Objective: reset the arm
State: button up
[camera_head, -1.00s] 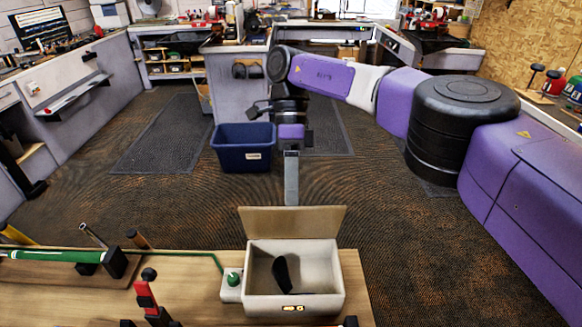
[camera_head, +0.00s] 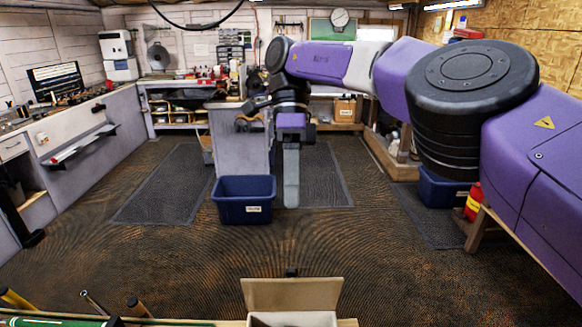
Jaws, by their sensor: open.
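My arm reaches in from the right, purple and black, across the upper middle of the head view.
A second blue bin (camera_head: 440,190) and a red container (camera_head: 473,204) are at the right under a bench. A green-gripped club (camera_head: 60,322) lies at bottom left. The middle floor is clear.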

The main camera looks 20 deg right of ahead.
jog(key=shift+r, duration=0.75)
